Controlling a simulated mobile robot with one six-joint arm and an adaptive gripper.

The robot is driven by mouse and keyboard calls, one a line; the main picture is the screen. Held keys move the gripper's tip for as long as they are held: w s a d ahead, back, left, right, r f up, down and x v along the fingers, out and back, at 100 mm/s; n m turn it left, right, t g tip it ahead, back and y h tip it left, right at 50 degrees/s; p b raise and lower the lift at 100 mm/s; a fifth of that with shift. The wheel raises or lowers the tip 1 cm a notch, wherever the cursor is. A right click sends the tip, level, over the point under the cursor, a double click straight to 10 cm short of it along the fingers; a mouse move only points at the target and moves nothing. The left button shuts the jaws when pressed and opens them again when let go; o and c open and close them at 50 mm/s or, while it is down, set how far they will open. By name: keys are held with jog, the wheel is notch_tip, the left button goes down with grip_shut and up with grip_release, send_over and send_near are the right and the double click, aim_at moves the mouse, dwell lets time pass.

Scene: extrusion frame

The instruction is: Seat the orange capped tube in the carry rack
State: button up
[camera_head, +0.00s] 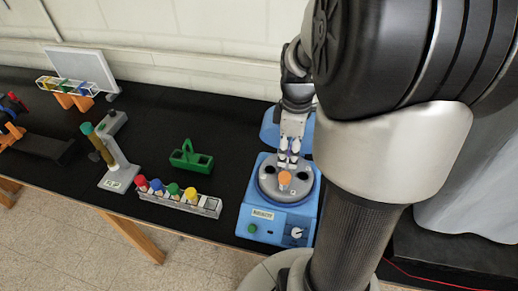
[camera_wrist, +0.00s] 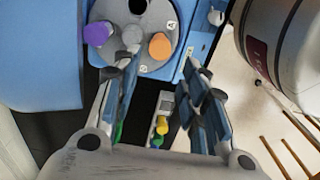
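The orange capped tube (camera_head: 284,178) sits in the grey rotor of the blue centrifuge (camera_head: 268,218), with only its cap showing. In the wrist view the orange cap (camera_wrist: 160,46) lies between and just beyond the fingertips. A purple cap (camera_wrist: 97,33) sits in another rotor hole. My gripper (camera_head: 288,158) is above the rotor, pointing down. In the wrist view my gripper (camera_wrist: 162,63) is open, with nothing between its fingers. A green carrier with a handle (camera_head: 190,160), likely the carry rack, stands on the black table left of the centrifuge.
A grey rack (camera_head: 205,207) with red, blue, green and yellow caps stands near the front edge. A grey stand with a tilted, green-capped tube (camera_head: 98,145) is further left. An orange-footed rack (camera_head: 70,92) is at the back left. Bare table surrounds the green carrier.

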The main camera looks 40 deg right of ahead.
aim_at(285, 176)
notch_tip(285, 176, down, 8)
jog(key=shift+r+b, duration=0.1)
jog(key=shift+b, duration=0.55)
notch_tip(285, 176, down, 5)
jog(key=shift+w+a+f+b, duration=0.1)
jog(key=shift+a+b, duration=0.05)
jog(key=shift+b, duration=0.45)
jog(key=c, duration=0.7)
